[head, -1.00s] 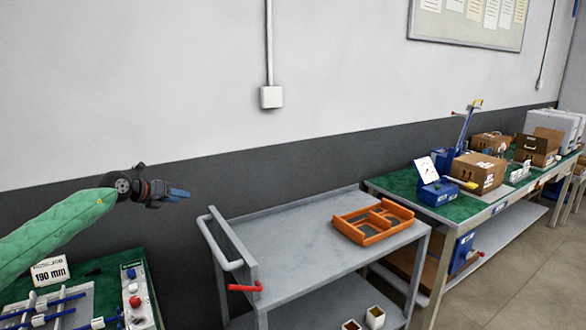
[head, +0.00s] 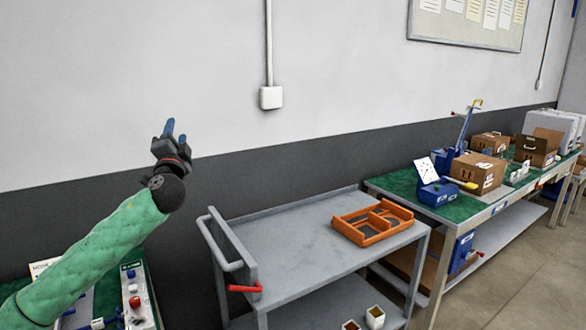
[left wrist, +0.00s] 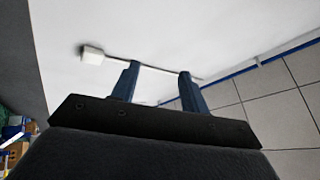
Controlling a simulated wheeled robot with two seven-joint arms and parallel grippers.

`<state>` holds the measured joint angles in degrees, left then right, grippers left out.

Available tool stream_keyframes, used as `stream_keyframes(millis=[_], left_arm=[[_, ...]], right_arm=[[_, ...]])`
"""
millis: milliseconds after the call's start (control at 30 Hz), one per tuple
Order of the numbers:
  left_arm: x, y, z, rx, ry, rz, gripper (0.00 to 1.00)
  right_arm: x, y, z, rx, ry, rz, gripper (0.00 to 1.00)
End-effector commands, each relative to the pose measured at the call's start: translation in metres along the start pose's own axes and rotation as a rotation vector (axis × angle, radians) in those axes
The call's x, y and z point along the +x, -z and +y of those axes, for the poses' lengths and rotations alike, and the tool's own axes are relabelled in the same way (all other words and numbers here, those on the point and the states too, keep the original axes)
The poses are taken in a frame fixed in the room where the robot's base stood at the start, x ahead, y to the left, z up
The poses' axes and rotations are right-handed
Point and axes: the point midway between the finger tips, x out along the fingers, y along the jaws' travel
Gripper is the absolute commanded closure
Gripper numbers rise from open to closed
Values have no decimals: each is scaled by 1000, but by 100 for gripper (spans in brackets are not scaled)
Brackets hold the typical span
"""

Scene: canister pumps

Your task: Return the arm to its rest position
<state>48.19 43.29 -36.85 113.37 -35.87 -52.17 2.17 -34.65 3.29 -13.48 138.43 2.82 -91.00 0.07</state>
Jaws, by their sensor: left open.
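My left arm in its green sleeve comes in from the lower left of the head view. Its left gripper (head: 173,130) is raised in front of the wall, fingers pointing up. In the left wrist view the two blue fingers (left wrist: 158,85) stand apart with nothing between them, so it is open and empty. That view looks up past the fingers at the white wall and the tiled ceiling (left wrist: 265,105). My right gripper is in neither view.
A grey cart (head: 300,237) with an orange tray (head: 344,226) on top stands right of the arm. A green workbench (head: 152,300) with a control box is below the arm, partly hidden by it. Another bench (head: 403,183) with boxes stands at the right. The air around the gripper is clear.

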Motion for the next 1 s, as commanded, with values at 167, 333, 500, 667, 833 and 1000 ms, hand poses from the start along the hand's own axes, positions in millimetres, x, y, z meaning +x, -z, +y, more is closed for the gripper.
stream_keyframes(millis=[167,333,500,667,833,1000], left_arm=[[-68,-10,61,-196,-222,-232,55],[-139,-14,115,-317,-438,-397,55],[-213,-13,160,-408,-639,-517,55],[-278,-8,189,-480,-799,-595,55],[-337,-3,211,-548,-932,-651,55],[-391,4,227,-621,-1035,-688,55]], right_arm=[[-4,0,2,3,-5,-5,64],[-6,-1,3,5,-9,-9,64],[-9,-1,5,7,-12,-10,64],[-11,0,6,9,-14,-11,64],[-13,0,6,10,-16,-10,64],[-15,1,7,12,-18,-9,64]])
